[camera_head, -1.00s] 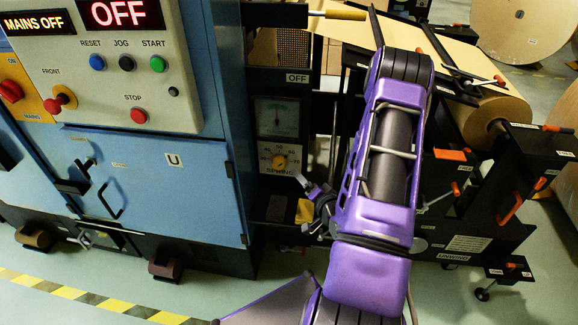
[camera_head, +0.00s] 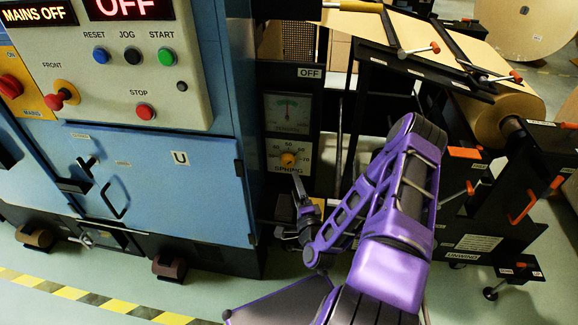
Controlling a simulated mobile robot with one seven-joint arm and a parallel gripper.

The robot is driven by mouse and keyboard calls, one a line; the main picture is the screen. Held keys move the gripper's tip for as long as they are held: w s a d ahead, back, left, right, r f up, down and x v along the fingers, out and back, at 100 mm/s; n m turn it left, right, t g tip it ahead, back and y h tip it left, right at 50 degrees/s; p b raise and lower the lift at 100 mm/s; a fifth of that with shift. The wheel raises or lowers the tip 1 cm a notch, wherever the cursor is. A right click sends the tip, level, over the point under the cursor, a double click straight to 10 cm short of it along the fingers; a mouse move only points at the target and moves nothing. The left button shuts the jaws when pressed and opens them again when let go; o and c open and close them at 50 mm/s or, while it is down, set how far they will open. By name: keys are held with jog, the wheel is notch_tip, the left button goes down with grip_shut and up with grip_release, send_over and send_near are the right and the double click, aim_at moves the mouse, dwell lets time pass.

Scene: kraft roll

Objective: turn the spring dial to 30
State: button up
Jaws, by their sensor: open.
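The spring dial (camera_head: 288,159) is a small yellow-orange knob on a white scale plate marked SPRING, on the dark panel right of the blue cabinet. Numbers such as 50 and 70 show around it; its exact setting is too small to read. My gripper (camera_head: 298,207) is just below the dial plate, open and empty, apart from the knob. One dark finger points up toward the plate. The other finger is hard to make out against the dark panel and my arm. My purple arm reaches in from the lower right.
A gauge (camera_head: 288,113) sits right above the dial, under an OFF label. The blue cabinet (camera_head: 160,180) with its control panel (camera_head: 140,65) stands close on the left. The unwind stand (camera_head: 480,200) with a kraft roll (camera_head: 497,118) is on the right.

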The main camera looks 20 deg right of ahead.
aim_at(288, 164)
jog(key=x, duration=1)
jog(key=shift+w+b, duration=0.1)
jog(key=shift+b, duration=0.25)
jog(key=c, duration=1.2)
